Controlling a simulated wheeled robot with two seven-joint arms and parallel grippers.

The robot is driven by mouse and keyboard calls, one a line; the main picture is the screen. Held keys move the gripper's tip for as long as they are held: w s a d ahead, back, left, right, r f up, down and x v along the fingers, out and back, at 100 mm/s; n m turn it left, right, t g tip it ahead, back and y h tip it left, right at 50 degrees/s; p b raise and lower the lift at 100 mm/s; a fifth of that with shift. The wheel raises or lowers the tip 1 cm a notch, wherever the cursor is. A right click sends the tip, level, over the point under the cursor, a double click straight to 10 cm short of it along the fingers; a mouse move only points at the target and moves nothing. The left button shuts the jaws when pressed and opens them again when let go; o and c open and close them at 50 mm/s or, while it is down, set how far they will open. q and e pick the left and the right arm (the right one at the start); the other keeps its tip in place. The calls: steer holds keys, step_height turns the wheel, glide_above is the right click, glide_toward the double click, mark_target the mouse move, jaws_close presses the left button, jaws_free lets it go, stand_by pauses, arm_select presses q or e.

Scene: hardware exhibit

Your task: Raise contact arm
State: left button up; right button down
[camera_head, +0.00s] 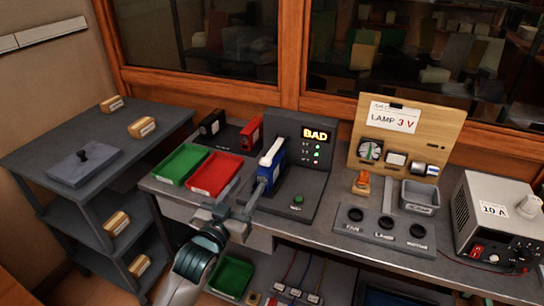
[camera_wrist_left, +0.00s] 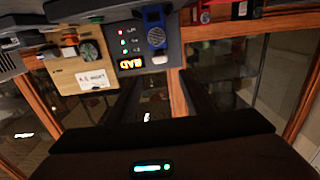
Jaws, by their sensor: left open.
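The test stand (camera_head: 318,165) is a dark panel and base with a lit BAD sign, small indicator lights and a green button. An upright blue piece (camera_head: 270,172) stands at its left side. A white bar (camera_head: 272,151) at its top looks like the contact arm. The blue piece (camera_wrist_left: 156,36) and white end (camera_wrist_left: 160,59) show upside down in the left wrist view. My left gripper (camera_head: 243,192) is open, in front of and left of the blue piece. One finger overlaps its lower part; I cannot tell whether they touch. My right gripper is not seen.
A green tray (camera_head: 181,164) and red tray (camera_head: 215,174) lie left of the stand, with black and red devices behind. A wooden lamp board (camera_head: 405,140), a socket panel and a grey power supply (camera_head: 495,215) stand right. A dark shelf unit (camera_head: 85,150) stands left.

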mark_target(267, 157)
arm_select(q)
steer(key=shift+w, duration=0.2)
steer(key=p+x, duration=0.2)
steer(key=x, duration=1.3)
steer(key=shift+w, duration=0.15)
steer(key=shift+x, duration=0.95)
steer(key=shift+f, duration=0.1)
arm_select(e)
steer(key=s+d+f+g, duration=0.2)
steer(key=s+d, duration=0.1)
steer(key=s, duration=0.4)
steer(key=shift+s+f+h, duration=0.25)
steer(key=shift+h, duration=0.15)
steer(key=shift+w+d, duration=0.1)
arm_select(q)
steer(key=c, duration=0.4)
jaws_close()
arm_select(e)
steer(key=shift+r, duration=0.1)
